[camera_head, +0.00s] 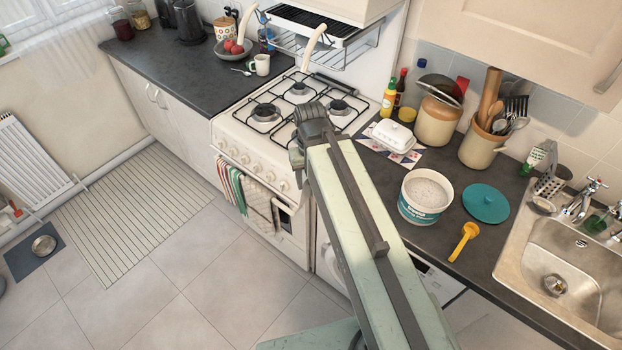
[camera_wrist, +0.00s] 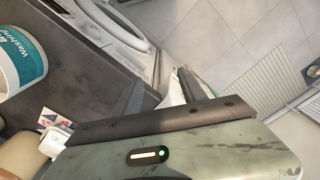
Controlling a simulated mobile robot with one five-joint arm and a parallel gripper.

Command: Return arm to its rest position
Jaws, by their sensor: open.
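My arm (camera_head: 360,230) reaches from the bottom of the head view up past the counter's front edge, with its dark joint (camera_head: 314,122) in front of the stove. I cannot make out the jaws there. In the wrist view my gripper (camera_wrist: 164,92) shows two dark fingers apart, with nothing held between them. It is near the dark counter edge, above the tiled floor side. The washer (camera_head: 432,278) under the counter is mostly hidden behind my arm. Its round white door (camera_wrist: 112,28) appears to stand open at the top of the wrist view.
The washing tub (camera_head: 425,210) stands open on the counter (camera_head: 385,172), with a teal lid (camera_head: 486,202) and yellow scoop (camera_head: 464,241) nearby. The sink (camera_head: 548,268) is at right, the stove (camera_head: 270,170) left of my arm. Floor tiles (camera_head: 190,260) at left are clear.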

